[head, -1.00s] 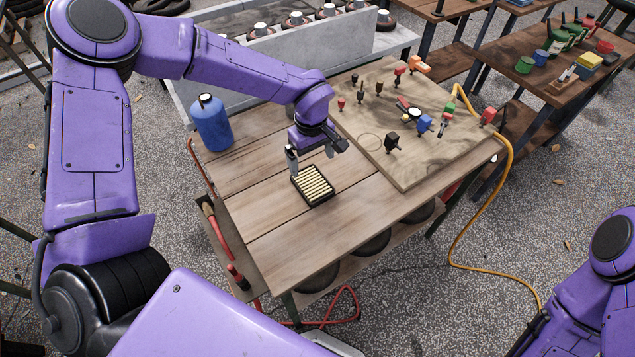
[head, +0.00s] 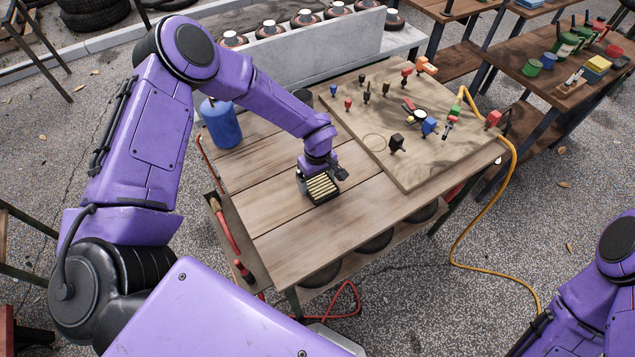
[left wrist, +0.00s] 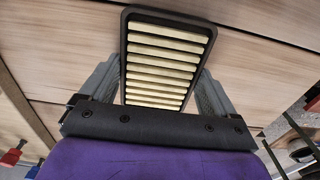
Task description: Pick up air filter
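The air filter (head: 323,188), a black rectangular frame with cream pleats, lies on the wooden cart top. It also shows in the left wrist view (left wrist: 164,58). My left gripper (head: 319,178) is down over the filter's far part, pointing at the table. In the left wrist view its two grey fingers (left wrist: 160,88) stand spread, one along each long side of the filter. They look open, and the filter lies between them; whether either finger touches the frame is hard to see. My right gripper is outside the views; only part of the right arm shows at lower right.
A blue canister (head: 221,125) stands at the cart's far left corner. A wooden board (head: 415,130) with several small coloured fittings covers the right side. A yellow hose (head: 478,225) hangs off the right edge. The cart's front planks are clear.

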